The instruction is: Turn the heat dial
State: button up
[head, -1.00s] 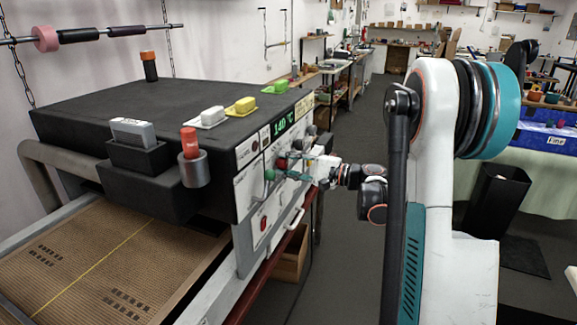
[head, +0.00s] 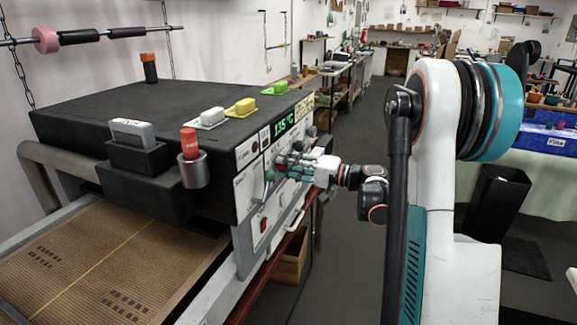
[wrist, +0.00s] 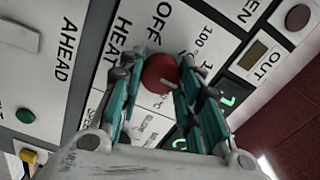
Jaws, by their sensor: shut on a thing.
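The heat dial (wrist: 160,72) is a round red knob with a pale mark on its face, seen in the wrist view beside the printed words HEAT and OFF and a temperature scale. My gripper (wrist: 161,84) has its teal fingers on two sides of the knob, shut on it. In the head view my gripper (head: 291,164) is at the control panel (head: 246,190) on the end of the black-topped dryer, and it largely hides the dial there. The green display (head: 292,125) above reads about 135 °C.
The dryer's black top (head: 170,95) carries yellow and green blocks and a white one. A red-capped cylinder (head: 190,145) sits in a holder at the front. A brown mesh belt (head: 90,260) lies at lower left. Open floor is right of the panel.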

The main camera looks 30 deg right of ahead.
jog(key=shift+f, duration=0.1)
dwell(0.3)
jog(key=o, duration=1)
jog(key=shift+o, duration=0.2)
jog(key=v, duration=1.2)
